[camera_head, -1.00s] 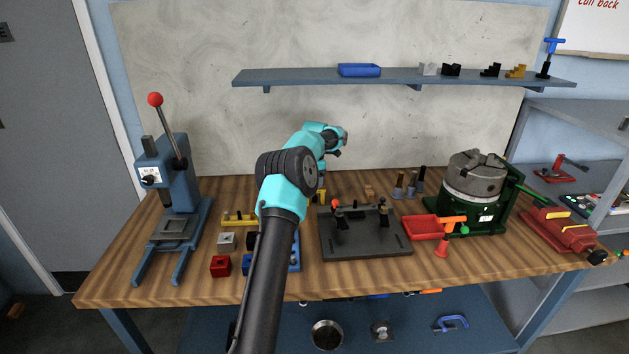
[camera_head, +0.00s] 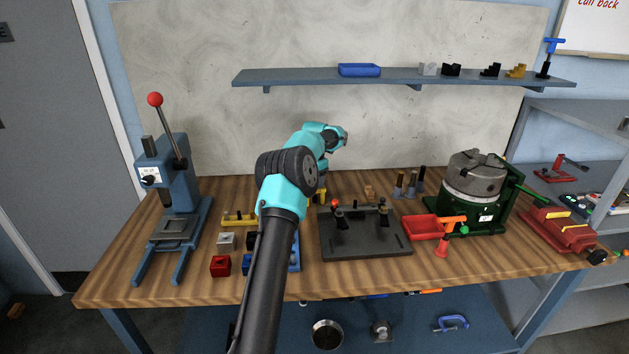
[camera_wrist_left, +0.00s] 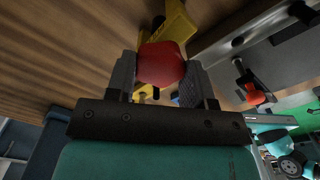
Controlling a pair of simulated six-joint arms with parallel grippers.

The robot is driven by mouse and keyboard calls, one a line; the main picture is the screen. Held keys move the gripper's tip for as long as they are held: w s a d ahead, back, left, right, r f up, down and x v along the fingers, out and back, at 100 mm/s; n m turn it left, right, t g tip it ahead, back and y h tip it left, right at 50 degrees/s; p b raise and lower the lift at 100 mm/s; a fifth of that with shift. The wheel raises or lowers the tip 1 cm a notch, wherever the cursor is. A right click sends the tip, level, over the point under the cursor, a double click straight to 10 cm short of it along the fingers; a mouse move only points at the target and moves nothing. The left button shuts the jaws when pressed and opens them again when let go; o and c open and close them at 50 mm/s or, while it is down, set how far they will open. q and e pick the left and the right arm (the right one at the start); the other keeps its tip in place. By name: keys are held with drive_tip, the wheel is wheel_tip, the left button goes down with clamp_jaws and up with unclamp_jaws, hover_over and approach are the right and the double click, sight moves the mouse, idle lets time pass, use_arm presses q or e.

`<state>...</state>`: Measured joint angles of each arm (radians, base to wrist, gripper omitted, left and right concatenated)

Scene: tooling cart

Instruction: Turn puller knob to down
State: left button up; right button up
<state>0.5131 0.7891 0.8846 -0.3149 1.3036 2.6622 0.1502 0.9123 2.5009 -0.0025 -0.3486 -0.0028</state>
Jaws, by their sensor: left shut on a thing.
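In the left wrist view, a red knob (camera_wrist_left: 162,64) sits between the two grey fingers of my left gripper (camera_wrist_left: 163,72), which is shut on it. The knob is in front of a yellow body (camera_wrist_left: 178,22), which appears to be the puller, over the wooden bench. My arm hides the knob and the fingers there. Which way the knob is turned is unclear. My right gripper is in neither view.
A dark fixture plate (camera_head: 365,245) with clamps lies right of my arm. A red tray (camera_head: 422,228) and a green-based chuck (camera_head: 475,180) stand farther right. A blue press (camera_head: 178,180) and small blocks are on the left.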

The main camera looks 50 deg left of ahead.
use_arm(q)
drive_tip(key=shift+n, duration=1.4)
idle(2.2)
drive_tip(key=o, duration=0.9)
drive_tip(key=shift+o, duration=0.2)
drive_tip(key=shift+r, duration=3.75)
